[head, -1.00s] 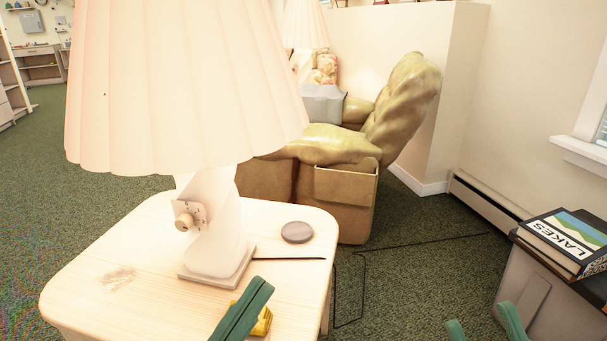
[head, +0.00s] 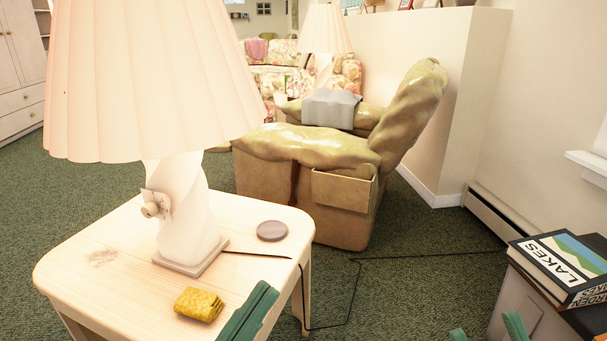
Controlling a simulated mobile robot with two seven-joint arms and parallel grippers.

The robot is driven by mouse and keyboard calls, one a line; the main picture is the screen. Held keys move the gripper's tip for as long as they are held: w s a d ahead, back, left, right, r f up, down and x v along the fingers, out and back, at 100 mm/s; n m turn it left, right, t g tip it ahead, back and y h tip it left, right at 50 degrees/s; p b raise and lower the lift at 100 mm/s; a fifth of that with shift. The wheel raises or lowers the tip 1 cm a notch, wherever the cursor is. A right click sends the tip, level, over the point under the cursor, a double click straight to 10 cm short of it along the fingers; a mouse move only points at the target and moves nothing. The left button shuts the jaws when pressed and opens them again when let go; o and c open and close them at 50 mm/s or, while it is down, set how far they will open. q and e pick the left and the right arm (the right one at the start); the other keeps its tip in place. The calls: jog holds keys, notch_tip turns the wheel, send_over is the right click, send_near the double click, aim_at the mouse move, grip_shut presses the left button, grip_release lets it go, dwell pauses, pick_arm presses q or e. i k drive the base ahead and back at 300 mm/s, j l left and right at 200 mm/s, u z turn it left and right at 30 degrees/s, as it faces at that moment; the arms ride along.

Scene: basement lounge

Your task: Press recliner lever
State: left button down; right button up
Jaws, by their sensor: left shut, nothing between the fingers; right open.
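A tan leather recliner (head: 330,150) stands past the side table, its back tilted toward the right wall. A pocket-like side panel (head: 343,190) shows on its near side. I cannot make out a lever on it. My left gripper (head: 262,300) is shut and empty, in front of the near right edge of the table and well short of the recliner. My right gripper (head: 487,333) is open at the bottom edge, with only its fingertips in view, also apart from the recliner.
A wooden side table (head: 110,225) holds a large lit lamp (head: 190,215), a yellow sponge-like block (head: 199,304) and a grey disc (head: 272,230). A black cord (head: 430,256) runs over the carpet. Books (head: 565,262) sit on a dark-topped cabinet at right.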

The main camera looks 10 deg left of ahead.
aim_at(292, 202)
jog(key=i+l+u, duration=0.15)
jog(key=i+l, duration=0.15)
jog(key=i+l+u, duration=0.2)
jog(key=l, duration=0.3)
jog(key=i+l+u, duration=0.2)
jog(key=i, duration=0.35)
jog(key=i+l+u, duration=0.15)
jog(key=i+l, duration=0.35)
jog(key=i+l+u, duration=0.1)
jog(key=i+l, duration=0.2)
jog(key=i, duration=0.2)
jog(key=i+l+u, duration=0.1)
jog(key=i+l, duration=0.2)
jog(key=i, duration=0.15)
jog(key=i+l+u, duration=0.1)
jog(key=i+l, duration=0.25)
jog(key=i, duration=0.15)
